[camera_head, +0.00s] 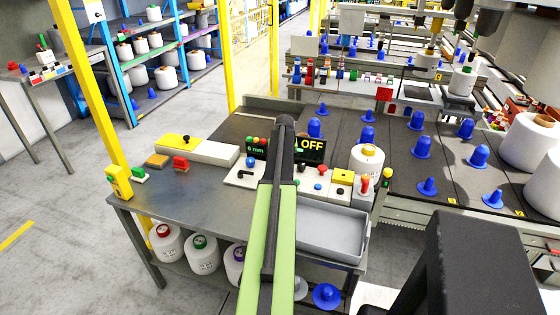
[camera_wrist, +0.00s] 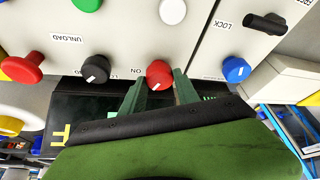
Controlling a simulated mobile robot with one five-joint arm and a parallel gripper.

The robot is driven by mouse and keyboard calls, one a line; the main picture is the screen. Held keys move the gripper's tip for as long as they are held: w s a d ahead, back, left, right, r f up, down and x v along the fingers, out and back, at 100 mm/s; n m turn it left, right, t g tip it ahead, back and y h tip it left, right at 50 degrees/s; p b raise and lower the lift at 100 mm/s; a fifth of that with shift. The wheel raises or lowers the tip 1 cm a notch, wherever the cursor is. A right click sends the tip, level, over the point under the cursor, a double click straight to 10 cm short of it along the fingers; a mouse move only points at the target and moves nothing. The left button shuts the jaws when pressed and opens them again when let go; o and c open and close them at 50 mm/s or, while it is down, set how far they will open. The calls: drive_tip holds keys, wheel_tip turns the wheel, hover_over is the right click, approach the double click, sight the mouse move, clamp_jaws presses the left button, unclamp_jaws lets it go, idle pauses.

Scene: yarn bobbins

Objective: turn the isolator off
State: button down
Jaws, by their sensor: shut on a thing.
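The control panel (camera_head: 310,187) on the bench carries several knobs and buttons. In the wrist view a red knob (camera_wrist: 160,72) with a pale mark stands beside a label reading "ON"; I cannot read a label naming it the isolator. My gripper (camera_wrist: 160,86) has its two green fingers on either side of this knob and is shut on it. In the head view my arm hides the knob and the fingertips. A dark display (camera_head: 312,150) behind the panel reads "OFF" in yellow.
A black knob (camera_wrist: 95,68) and a blue knob (camera_wrist: 235,69) flank the red one. A grey tray (camera_head: 335,207) lies in front of the panel.

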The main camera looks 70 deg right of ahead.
drive_tip(key=shift+s+d+n+t+y, duration=0.15)
drive_tip(key=shift+n+t+y, duration=0.15)
drive_tip(key=shift+n, duration=0.8)
drive_tip(key=shift+s+d+n+t+y, duration=0.15)
drive_tip(key=shift+n+t, duration=0.25)
drive_tip(key=shift+n, duration=0.7)
drive_tip(key=shift+w+a, duration=0.1)
drive_tip(key=c, duration=0.9)
unclamp_jaws()
drive_tip(key=shift+a+r, duration=0.1)
drive_tip(key=shift+r, duration=0.1)
drive_tip(key=p+v, duration=1.6)
drive_tip(key=v, duration=0.1)
drive_tip(key=shift+d, duration=0.25)
